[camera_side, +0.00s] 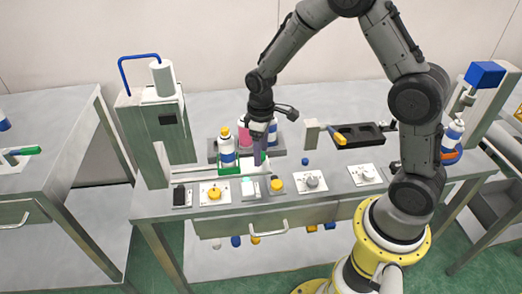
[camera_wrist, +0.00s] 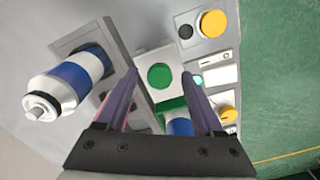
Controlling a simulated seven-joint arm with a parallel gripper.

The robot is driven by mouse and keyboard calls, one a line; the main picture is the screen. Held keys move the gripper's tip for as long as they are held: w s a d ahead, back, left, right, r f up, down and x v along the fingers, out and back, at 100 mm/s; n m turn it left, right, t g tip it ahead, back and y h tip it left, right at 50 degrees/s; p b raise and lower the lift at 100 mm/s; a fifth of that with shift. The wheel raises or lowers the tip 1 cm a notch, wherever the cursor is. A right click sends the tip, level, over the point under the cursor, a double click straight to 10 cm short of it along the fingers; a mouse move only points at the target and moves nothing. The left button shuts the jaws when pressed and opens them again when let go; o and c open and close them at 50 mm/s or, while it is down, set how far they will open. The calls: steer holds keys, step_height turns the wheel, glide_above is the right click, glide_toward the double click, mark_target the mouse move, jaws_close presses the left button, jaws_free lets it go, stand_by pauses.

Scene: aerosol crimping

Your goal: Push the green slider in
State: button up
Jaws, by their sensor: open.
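The green slider shows in the side view as a green carriage (camera_side: 229,170) on a pale rail at the foot of the press column. A white-blue bottle with a yellow cap (camera_side: 226,148) stands at it. In the wrist view a round green face (camera_wrist: 160,76) on a white block lies between my fingertips, with a green edge (camera_wrist: 172,104) and part of a blue-white bottle (camera_wrist: 180,124) behind it. My gripper (camera_side: 258,158) points down just right of the bottle, its purple fingers apart (camera_wrist: 160,74). Whether a finger touches the slider, I cannot tell.
The press column (camera_side: 162,135) stands left of the slider. A rack with bottles (camera_side: 274,147) is behind my gripper. Yellow and grey knobs (camera_side: 214,193) line the table's front edge. A black tray (camera_side: 358,134) lies to the right.

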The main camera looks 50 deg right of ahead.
steer(key=shift+f, duration=0.2)
jaws_close()
stand_by(0.3)
steer(key=shift+r, duration=0.1)
stand_by(1.0)
